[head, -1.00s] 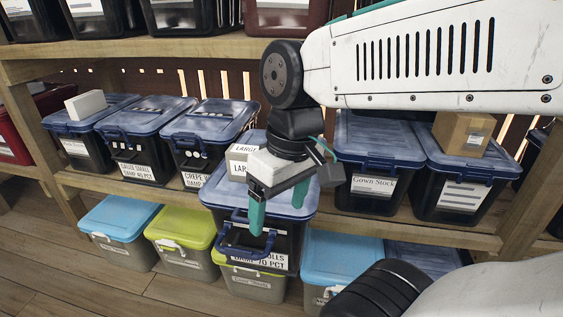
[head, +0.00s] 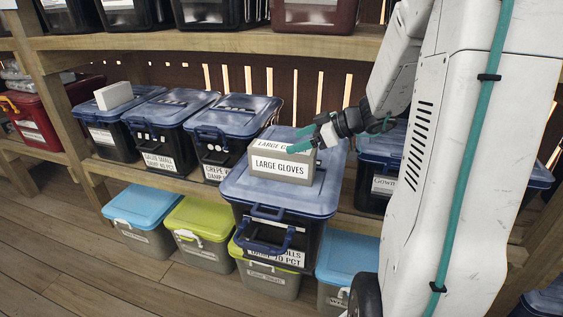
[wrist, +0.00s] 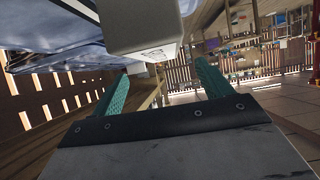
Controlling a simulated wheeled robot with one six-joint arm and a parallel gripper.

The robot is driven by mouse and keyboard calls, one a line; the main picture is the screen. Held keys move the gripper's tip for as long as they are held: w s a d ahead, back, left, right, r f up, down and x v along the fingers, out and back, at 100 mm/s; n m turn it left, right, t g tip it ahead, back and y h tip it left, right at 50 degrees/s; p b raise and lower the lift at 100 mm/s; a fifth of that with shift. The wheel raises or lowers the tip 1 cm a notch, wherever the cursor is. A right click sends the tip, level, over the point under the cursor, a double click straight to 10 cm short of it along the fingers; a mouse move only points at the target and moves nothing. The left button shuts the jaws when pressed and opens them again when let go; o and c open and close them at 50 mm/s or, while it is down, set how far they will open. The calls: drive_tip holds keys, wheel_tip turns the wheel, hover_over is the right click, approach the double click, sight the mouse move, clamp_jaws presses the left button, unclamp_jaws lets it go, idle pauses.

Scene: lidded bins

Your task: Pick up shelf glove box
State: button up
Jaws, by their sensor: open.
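The glove box (head: 283,168) is a small grey box with white labels reading "LARGE GLOVES". It sits on the blue lid of a dark bin (head: 262,200) that sticks out from the middle shelf. My gripper (head: 300,139) is open, with its teal fingers at the upper right of the box. In the wrist view the box (wrist: 146,28) is ahead of my gripper (wrist: 160,73), above and between the two fingertips. I cannot tell whether a finger touches it. The far side of the box is hidden in the head view.
A pale box (head: 114,96) lies on a blue-lidded bin at the left. More blue-lidded bins (head: 236,118) stand behind the box. An upper shelf board (head: 210,41) runs above. Bins with light blue and green lids (head: 199,219) stand below, with open wooden floor in front.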

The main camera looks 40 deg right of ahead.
sight(284, 147)
drive_tip(key=x, duration=0.6)
drive_tip(key=shift+w+f, duration=0.15)
drive_tip(key=shift+f, duration=0.3)
drive_tip(key=c, duration=1.2)
